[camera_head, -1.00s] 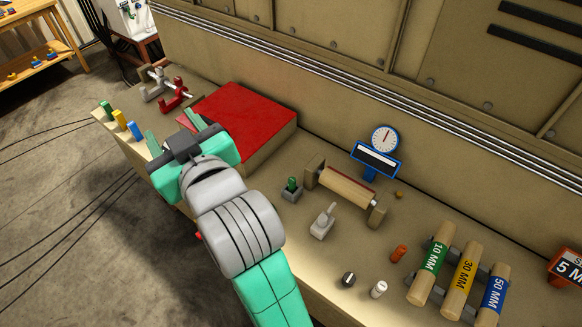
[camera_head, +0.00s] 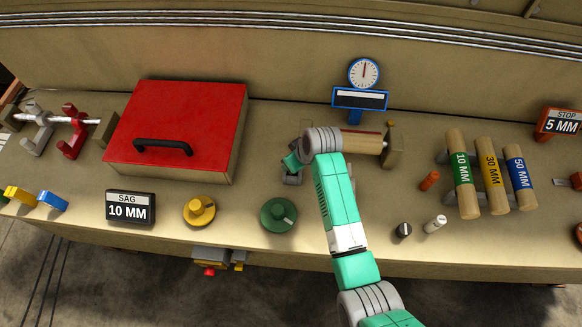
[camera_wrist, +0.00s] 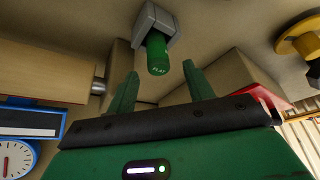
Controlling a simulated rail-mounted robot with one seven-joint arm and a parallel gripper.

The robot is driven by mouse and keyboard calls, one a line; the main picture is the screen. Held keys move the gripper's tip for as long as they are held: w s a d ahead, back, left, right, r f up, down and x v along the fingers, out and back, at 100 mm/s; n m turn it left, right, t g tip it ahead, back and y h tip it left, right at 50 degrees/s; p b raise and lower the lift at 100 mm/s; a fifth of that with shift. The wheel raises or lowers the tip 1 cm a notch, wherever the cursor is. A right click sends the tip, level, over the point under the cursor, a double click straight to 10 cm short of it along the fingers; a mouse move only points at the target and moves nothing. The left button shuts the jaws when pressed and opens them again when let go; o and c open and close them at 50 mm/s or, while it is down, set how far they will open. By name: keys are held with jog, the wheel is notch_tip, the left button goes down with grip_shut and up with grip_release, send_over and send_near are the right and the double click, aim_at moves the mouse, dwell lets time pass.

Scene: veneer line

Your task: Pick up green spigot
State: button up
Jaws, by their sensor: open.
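The green spigot (camera_wrist: 157,56) is a short green cylinder with white lettering on its end. It stands in a grey block (camera_wrist: 158,17) near the top of the wrist view. My gripper (camera_wrist: 160,68) is open and empty, with one green finger on each side of the spigot's near end in the picture. I cannot tell whether the fingers touch it. In the head view my gripper (camera_head: 291,160) is by the left end of the wooden roller, just above the grey block (camera_head: 291,178). My wrist hides the spigot there.
The wooden roller (camera_head: 362,146) and its stand are close to my gripper's right. A blue-framed gauge (camera_head: 364,74) stands behind. The red box (camera_head: 178,120) is at left. Green (camera_head: 278,215) and yellow (camera_head: 199,210) dials sit in front. The bench between box and roller is mostly clear.

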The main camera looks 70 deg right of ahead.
jog(key=x, duration=0.5)
jog(key=shift+d+f, duration=0.1)
jog(key=shift+f, duration=0.2)
grip_shut()
